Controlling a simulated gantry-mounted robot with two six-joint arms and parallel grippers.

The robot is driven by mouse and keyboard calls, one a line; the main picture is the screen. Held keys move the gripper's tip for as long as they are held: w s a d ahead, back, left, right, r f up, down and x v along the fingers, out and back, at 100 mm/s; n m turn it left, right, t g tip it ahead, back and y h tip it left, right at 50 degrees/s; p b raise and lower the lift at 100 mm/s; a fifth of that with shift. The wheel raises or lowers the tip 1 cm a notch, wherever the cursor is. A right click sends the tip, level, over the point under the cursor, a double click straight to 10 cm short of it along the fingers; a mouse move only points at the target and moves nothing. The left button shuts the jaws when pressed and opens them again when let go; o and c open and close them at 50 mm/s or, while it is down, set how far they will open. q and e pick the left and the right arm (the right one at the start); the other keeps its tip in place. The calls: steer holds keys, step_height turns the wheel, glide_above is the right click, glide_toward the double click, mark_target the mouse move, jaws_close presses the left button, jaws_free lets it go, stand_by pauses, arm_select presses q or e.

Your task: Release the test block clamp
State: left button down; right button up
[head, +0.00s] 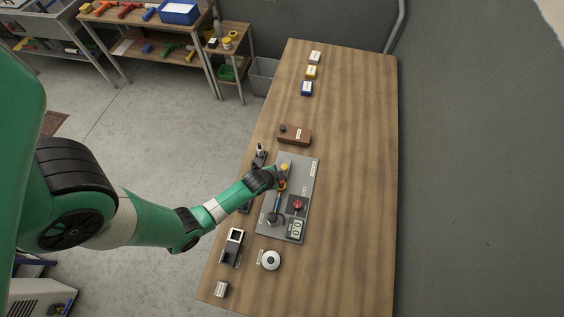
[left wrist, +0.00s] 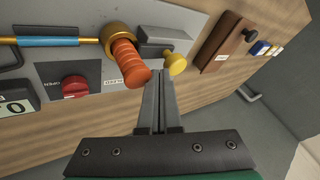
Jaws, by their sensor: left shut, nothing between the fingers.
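A grey test board (head: 300,168) lies on the wooden bench. In the left wrist view an orange ribbed fitting (left wrist: 130,62) sticks out of a gold collar (left wrist: 117,33) at the end of a blue hose (left wrist: 50,41). Beside it is a grey block (left wrist: 163,37) with a yellow knob (left wrist: 176,63), which looks like the clamp. My left gripper (head: 279,174) is shut and empty over the board. In the wrist view its fingertips (left wrist: 160,76) appear between the orange fitting and the yellow knob; I cannot tell if they touch either. My right gripper is not in view.
A red knob (head: 298,205) and a digital display (head: 296,230) are on the board. A brown block (head: 295,135) stands behind it. A round white item (head: 270,260) and a black-and-silver holder (head: 232,246) are in front. The bench's right side is clear.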

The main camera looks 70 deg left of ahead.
mark_target(284, 168)
arm_select(q)
steer(key=w+a, duration=0.1)
steer(key=a+b, duration=0.1)
steer(key=a, duration=0.1)
steer(key=shift+w, duration=0.4)
steer(key=shift+r+p, duration=0.3)
steer(key=shift+r, duration=0.05)
steer(key=p+v, duration=0.6)
steer(key=v, duration=0.3)
steer(key=shift+s+d+p, duration=0.2)
steer(key=shift+s+p, duration=0.05)
steer(key=shift+p, duration=0.05)
